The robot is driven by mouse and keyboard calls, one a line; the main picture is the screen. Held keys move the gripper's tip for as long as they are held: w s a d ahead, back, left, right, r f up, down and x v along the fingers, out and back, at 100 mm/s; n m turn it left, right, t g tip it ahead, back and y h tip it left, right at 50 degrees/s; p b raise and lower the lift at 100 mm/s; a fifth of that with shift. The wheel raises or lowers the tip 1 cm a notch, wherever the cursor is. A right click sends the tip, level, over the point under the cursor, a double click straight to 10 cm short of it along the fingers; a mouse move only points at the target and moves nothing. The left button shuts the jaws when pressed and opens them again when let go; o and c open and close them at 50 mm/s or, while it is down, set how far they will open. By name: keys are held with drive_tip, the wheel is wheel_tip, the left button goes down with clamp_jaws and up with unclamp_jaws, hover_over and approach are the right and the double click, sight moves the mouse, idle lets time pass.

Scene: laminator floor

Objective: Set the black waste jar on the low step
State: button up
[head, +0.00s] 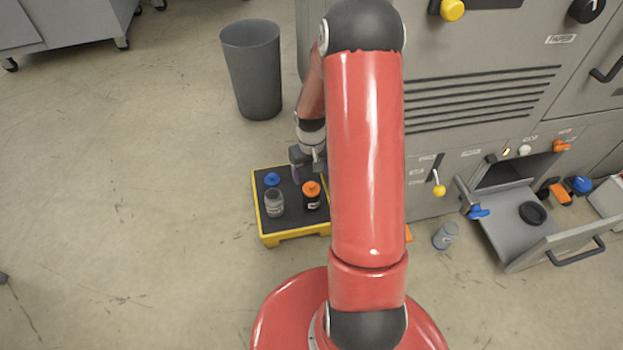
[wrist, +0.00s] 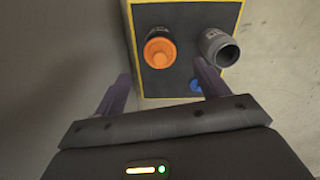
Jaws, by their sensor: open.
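The black waste jar (head: 312,202) with an orange lid stands upright on the black top of the yellow-edged low step (head: 265,229). The wrist view also shows the jar (wrist: 158,49) and the step (wrist: 186,18). My gripper (head: 306,164) is above the step's far edge, just behind the jar in the head view. In the wrist view my gripper (wrist: 163,80) is open and empty. The orange lid lies just beyond the fingertips, roughly between them, and the fingers appear apart from the jar. My arm hides part of the step's right side in the head view.
A grey open jar (head: 274,206) and a blue lid or knob (head: 271,179) are on the step beside the black jar. A grey bin (head: 252,75) stands behind. The machine (head: 480,110) and its open drawer (head: 515,225) are at right. Floor at left is clear.

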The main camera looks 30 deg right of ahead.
drive_tip(key=s+a+r+t+h, duration=0.1)
drive_tip(key=s+a+r, duration=0.15)
drive_tip(key=r, duration=0.65)
drive_tip(key=s+a+r+t, duration=0.15)
drive_tip(key=a+r, duration=0.25)
drive_tip(key=r, duration=0.6)
drive_tip(key=s+a+r+t, duration=0.1)
drive_tip(key=s+a+r, duration=0.1)
drive_tip(key=s, duration=0.3)
drive_tip(key=s+a+r+t, duration=0.1)
drive_tip(key=s+a+r, duration=0.2)
drive_tip(key=s+r, duration=0.2)
drive_tip(key=s+a+r+n+t+y, duration=0.1)
drive_tip(key=s+a+r, duration=0.1)
drive_tip(key=s+r, duration=0.2)
drive_tip(key=shift+s+a, duration=0.3)
drive_tip(key=shift+s, duration=0.8)
drive_tip(key=shift+r, duration=0.15)
